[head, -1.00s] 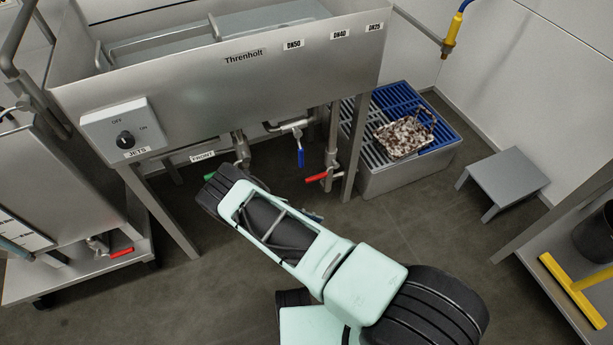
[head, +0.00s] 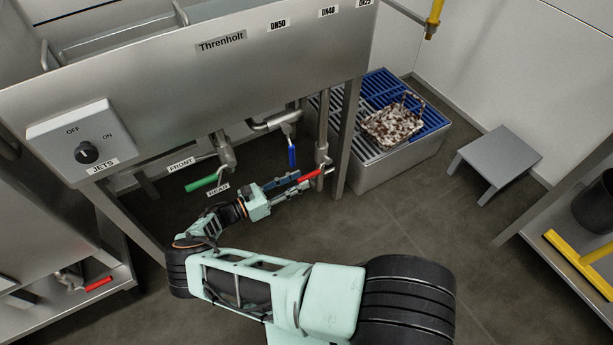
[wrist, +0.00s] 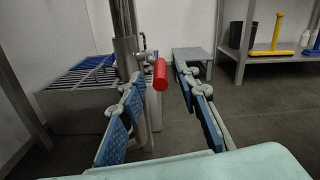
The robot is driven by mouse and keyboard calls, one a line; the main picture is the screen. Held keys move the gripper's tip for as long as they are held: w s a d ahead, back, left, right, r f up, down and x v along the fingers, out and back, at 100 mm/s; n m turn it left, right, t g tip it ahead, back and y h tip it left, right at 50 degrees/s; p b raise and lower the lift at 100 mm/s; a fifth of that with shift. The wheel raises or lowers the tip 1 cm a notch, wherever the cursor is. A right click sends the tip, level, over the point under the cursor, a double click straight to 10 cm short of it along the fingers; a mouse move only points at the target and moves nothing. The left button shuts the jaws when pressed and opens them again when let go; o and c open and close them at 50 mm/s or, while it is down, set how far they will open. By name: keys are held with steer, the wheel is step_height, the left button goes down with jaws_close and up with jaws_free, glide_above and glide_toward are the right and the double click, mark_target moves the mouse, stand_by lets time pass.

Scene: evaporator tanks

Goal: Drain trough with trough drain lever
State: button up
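The steel trough (head: 190,75) has several levers under it. A red lever (head: 309,176) sits on a vertical pipe near the trough's right leg. A green lever (head: 207,182) and a blue lever (head: 292,156) are further left. Which of them is the trough drain lever is not labelled legibly. My gripper (head: 293,185) is low under the trough beside the red lever. In the wrist view, the red lever (wrist: 160,74) points towards me between the tips of my open fingers, with gaps on both sides. Contact is not visible.
A grey bin with a blue grate (head: 385,165) stands behind the right leg. The trough's legs and pipes are close to my gripper. A grey step stool (head: 493,160) stands to the right. The floor between them is clear.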

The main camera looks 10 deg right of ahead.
mark_target(317, 172)
steer(key=shift+x, duration=2)
jaws_close()
